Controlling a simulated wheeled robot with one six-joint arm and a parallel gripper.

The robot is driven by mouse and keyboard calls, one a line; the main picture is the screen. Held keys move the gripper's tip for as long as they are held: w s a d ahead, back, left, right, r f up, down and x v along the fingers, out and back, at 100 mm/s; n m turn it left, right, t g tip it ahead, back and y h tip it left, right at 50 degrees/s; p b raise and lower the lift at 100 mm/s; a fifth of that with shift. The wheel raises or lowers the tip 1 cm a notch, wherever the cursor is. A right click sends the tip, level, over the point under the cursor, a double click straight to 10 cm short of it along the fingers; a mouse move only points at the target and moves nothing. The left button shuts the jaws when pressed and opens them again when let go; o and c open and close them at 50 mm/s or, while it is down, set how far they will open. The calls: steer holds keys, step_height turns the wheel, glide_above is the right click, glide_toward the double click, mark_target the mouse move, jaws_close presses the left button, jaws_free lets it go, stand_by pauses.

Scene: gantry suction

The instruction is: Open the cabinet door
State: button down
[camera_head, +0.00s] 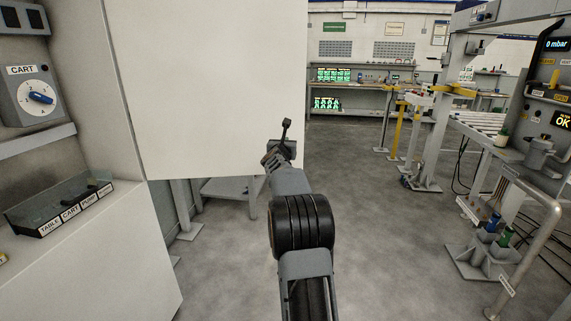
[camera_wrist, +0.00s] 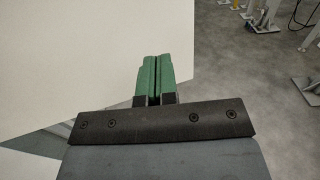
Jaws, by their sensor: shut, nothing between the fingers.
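A large flat white panel (camera_head: 215,85), which looks like the cabinet door, stands upright ahead and left of centre in the head view. Its right edge and lower edge show, and its top runs out of frame. No handle shows on it. My gripper (camera_head: 279,150) is near the panel's lower right part in the head view. In the wrist view the green fingers of my gripper (camera_wrist: 155,80) are pressed together with nothing between them. The white panel (camera_wrist: 75,60) fills the left behind them, its right edge just past the fingers. Whether they touch it, I cannot tell.
A grey stand (camera_head: 230,188) shows below the panel. The floor (camera_head: 390,240) right of my arm is clear up to a machine frame (camera_head: 480,250).

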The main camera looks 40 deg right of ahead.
steer(key=s+a+b, duration=0.3)
steer(key=s+a, duration=0.2)
steer(key=s, duration=0.3)
steer(key=shift+s+a, duration=0.3)
steer(key=shift+a, duration=0.1)
steer(key=w+a+f+n+y, duration=0.1)
steer(key=a+f+n+y, duration=0.7)
steer(key=n, duration=0.8)
steer(key=s+a+f+n+g+y+p, duration=0.2)
steer(key=s+a+f+n+y+p, duration=0.15)
steer(key=a+n, duration=0.6)
steer(key=s+a+r+n+g+y+p, duration=0.2)
steer(key=s+a+n+g+p, duration=0.4)
steer(key=s+a+n, duration=1.1)
steer(key=s+r+n+p, duration=0.1)
steer(key=s+n+p, duration=0.2)
steer(key=s+p, duration=0.1)
steer(key=shift+s+a+r, duration=0.15)
steer(key=shift+a+r, duration=0.05)
steer(key=shift+a, duration=0.2)
